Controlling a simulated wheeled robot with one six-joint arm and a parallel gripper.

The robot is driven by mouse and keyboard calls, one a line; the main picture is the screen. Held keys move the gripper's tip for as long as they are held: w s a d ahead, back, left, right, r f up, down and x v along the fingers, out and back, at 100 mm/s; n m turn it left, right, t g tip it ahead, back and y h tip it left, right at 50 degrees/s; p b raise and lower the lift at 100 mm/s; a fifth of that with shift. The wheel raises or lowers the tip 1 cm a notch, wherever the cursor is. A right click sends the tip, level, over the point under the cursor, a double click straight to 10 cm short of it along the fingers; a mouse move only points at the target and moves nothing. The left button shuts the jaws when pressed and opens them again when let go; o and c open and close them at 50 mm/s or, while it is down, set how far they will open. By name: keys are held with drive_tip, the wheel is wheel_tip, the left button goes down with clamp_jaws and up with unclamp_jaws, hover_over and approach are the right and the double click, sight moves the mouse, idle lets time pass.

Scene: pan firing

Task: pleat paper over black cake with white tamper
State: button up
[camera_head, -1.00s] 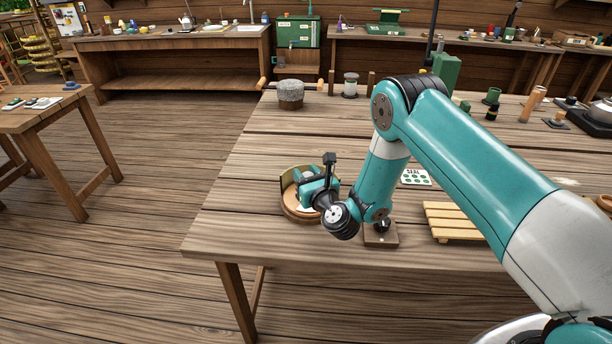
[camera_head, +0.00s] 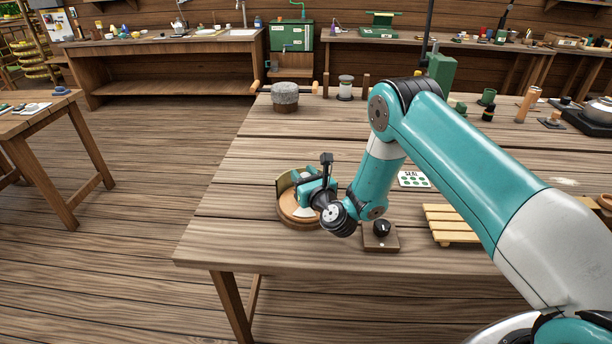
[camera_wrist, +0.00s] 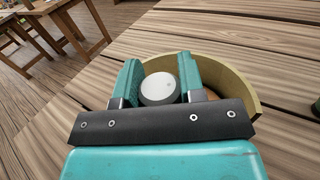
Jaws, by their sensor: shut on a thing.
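My gripper (camera_wrist: 160,82) is shut on the white tamper (camera_wrist: 159,88), whose round white top shows between the teal fingers in the wrist view. In the head view my gripper (camera_head: 309,189) is over a round wooden stand (camera_head: 299,220) near the table's front left edge. A curved tan wall (camera_head: 284,183) stands around the far side of the stand, and it also shows in the wrist view (camera_wrist: 238,85). A bit of white shows under my gripper, but I cannot tell if it is paper or tamper. The black cake is hidden.
A small wooden block with a black knob (camera_head: 381,235) stands just right of the stand. A slatted wooden rack (camera_head: 450,224) and a SEAL card (camera_head: 414,179) lie farther right. A grey stone-like drum (camera_head: 285,95) stands at the back left. The table left of the stand is clear.

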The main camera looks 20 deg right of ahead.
drive_tip(key=shift+d+f+b, duration=0.1)
drive_tip(key=shift+f+b, duration=0.2)
drive_tip(key=shift+f, duration=0.1)
drive_tip(key=shift+r, duration=0.1)
idle(0.5)
wheel_tip(320, 180, up, 5)
drive_tip(key=p, duration=0.5)
idle(0.4)
